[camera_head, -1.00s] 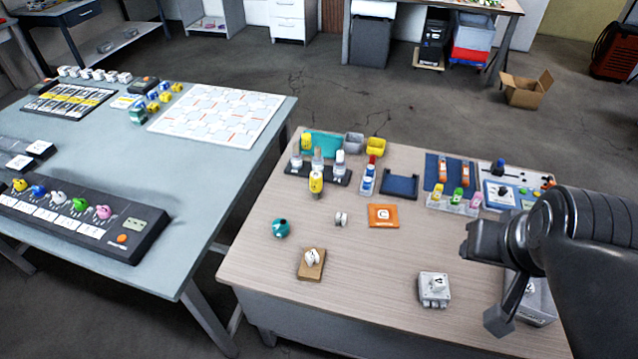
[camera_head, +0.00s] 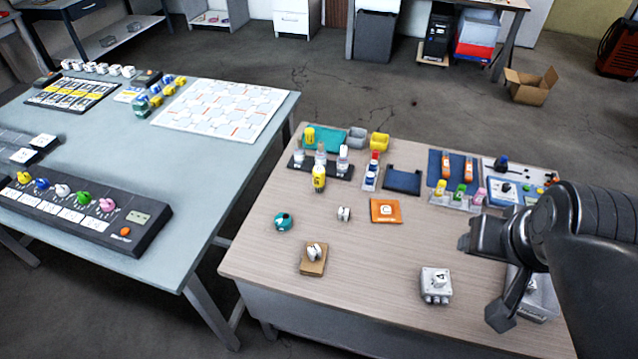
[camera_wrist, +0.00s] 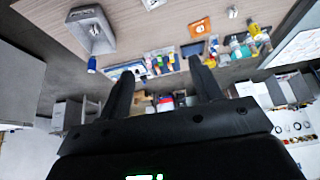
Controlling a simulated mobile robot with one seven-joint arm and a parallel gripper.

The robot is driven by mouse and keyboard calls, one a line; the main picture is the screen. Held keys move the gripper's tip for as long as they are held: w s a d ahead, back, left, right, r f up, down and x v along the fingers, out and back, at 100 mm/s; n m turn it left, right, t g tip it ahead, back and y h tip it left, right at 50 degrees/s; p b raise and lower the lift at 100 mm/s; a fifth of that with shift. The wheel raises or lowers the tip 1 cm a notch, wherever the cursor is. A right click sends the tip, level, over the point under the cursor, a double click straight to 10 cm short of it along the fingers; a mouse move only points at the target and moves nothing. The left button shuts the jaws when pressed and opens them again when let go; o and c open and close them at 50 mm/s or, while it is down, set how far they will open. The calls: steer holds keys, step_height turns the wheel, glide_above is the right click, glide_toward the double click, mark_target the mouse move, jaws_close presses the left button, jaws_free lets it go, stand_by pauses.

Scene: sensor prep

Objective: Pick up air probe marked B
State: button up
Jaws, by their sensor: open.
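I cannot make out a letter B on anything, so I cannot tell which item is the air probe marked B. Small white pieces on the wooden table (camera_head: 375,275) include one on a tan block (camera_head: 311,268), one standing alone (camera_head: 344,213), and a white box with a dark mark on top (camera_head: 436,285). A dark rack (camera_head: 322,168) holds several upright white and grey pieces. My gripper (camera_head: 484,280) is over the table's right side, holding nothing. In the wrist view its two dark fingers (camera_wrist: 160,76) are spread, with nothing between them.
An orange card (camera_head: 385,211), a teal round item (camera_head: 284,222) and a dark blue holder (camera_head: 402,181) stand on the table. A grey open box (camera_head: 540,298) is partly behind my arm. A grey-blue table (camera_head: 190,185) stands left.

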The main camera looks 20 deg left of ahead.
steer(key=w+a, duration=0.5)
steer(key=w, duration=0.7)
steer(key=g, duration=0.1)
glide_above(319, 176)
steer(key=s, duration=0.1)
step_height(319, 176, down, 22)
steer(key=shift+n, duration=0.3)
steer(key=x, duration=1)
steer(key=shift+s+a+f, duration=0.15)
steer(key=shift+a+f, duration=0.15)
steer(key=shift+f, duration=0.05)
steer(key=shift+c, duration=0.6)
steer(key=c, duration=1)
steer(key=shift+r, duration=0.1)
